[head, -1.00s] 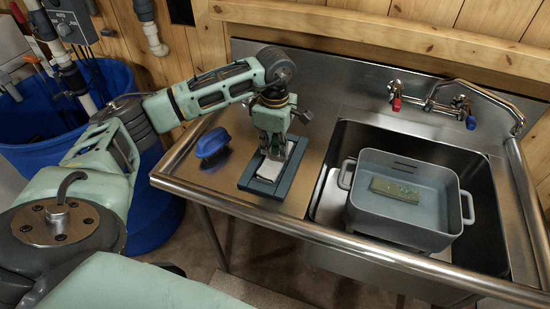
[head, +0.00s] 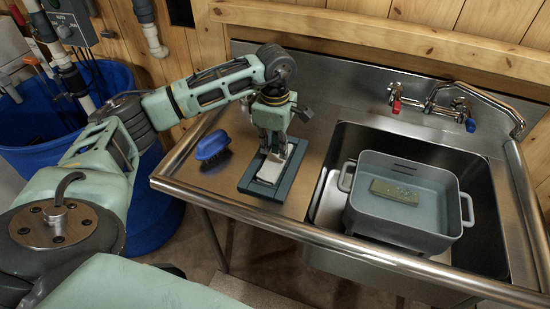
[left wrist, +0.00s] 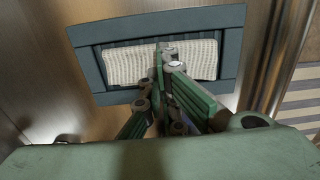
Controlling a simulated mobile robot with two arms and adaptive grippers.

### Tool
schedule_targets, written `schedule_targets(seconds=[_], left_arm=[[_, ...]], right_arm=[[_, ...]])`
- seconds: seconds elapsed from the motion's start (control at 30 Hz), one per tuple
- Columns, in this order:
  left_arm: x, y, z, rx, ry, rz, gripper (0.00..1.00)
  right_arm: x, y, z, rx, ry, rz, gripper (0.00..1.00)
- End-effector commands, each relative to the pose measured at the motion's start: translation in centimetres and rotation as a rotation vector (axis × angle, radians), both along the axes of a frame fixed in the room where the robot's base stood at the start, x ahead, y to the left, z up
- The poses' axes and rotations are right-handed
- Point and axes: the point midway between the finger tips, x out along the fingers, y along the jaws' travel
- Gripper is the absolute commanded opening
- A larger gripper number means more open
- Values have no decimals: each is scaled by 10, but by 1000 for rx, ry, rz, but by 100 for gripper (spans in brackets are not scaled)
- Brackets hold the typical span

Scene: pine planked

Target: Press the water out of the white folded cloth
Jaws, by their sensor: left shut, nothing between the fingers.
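The white folded cloth (head: 270,170) lies flat in a dark blue-grey tray (head: 247,185) on the steel drainboard left of the sink. In the left wrist view the cloth (left wrist: 125,64) shows a ribbed weave inside the tray's frame (left wrist: 85,58). My left gripper (head: 272,152) points down over the cloth with its fingers shut and nothing between them. In the left wrist view the fingertips (left wrist: 162,50) overlap the middle of the cloth; whether they touch it I cannot tell for sure. My right gripper is not in view.
A blue brush (head: 212,145) lies left of the tray. The sink (head: 480,190) at right holds a grey tub (head: 400,225) of water with a greenish block (head: 396,190) in it. The faucet (head: 440,105) stands behind. A raised rim (head: 225,200) runs along the drainboard's front.

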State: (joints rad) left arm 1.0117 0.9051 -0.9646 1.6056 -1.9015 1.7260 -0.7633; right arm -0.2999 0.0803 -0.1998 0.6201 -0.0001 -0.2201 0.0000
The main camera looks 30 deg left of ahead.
Motion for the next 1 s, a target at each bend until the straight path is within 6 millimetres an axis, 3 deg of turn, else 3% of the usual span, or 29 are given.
schedule_targets(seconds=[0.7,1.0], left_arm=[[1,0,62,0,-3,0,0],[1,0,66,0,-3,0,0]], right_arm=[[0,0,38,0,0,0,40],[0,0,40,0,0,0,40]])
